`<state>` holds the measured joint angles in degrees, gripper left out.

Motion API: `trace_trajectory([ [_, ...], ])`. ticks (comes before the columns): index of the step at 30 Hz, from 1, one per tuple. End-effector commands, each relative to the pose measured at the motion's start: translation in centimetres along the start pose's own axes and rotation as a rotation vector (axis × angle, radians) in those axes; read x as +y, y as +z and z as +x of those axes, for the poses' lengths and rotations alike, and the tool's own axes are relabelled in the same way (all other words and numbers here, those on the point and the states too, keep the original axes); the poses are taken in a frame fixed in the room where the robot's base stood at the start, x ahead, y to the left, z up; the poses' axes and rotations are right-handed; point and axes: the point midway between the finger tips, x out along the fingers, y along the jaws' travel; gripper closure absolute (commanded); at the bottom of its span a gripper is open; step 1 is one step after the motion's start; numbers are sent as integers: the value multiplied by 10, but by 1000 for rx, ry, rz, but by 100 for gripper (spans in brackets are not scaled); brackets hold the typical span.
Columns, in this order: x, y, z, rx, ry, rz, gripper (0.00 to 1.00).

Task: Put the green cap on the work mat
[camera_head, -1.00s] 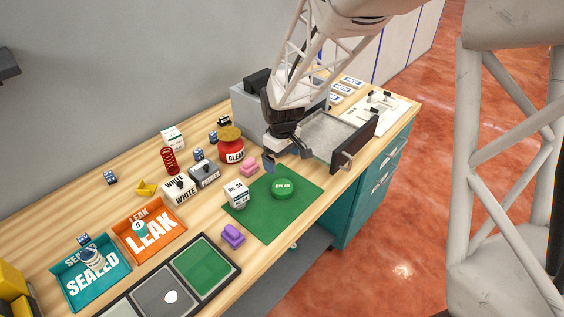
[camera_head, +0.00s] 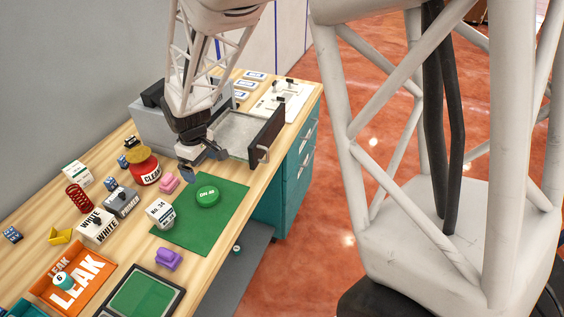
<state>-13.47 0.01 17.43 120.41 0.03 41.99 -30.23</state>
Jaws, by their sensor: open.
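The green cap (camera_head: 208,196) lies flat on the green work mat (camera_head: 185,232), with pale lettering on its top. It sits in the upper middle part of the mat, apart from the mat's edges. My gripper (camera_head: 203,163) is open with nothing seen between its fingers. It is just behind the cap, over the far edge of the mat, and apart from the cap. How high it is above the table is hard to tell.
An open metal drawer (camera_head: 266,135) stands behind my gripper. A white box marked No. 36 (camera_head: 160,212) is at the mat's left edge, near a purple block (camera_head: 168,259) and a pink block (camera_head: 169,183). A red jar (camera_head: 145,168) stands further left.

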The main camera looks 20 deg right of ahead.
Motion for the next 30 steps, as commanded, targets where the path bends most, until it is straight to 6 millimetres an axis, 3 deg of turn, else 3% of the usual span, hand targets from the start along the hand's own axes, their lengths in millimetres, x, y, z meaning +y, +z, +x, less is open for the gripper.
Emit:
trace_trajectory([
  [5, 0, 22, -28, 22, 13, 57, 0],
  [15, -9, 92, -89, 66, 38, 228, 0],
  [30, -42, 200, -151, 135, 69, 492, 0],
])
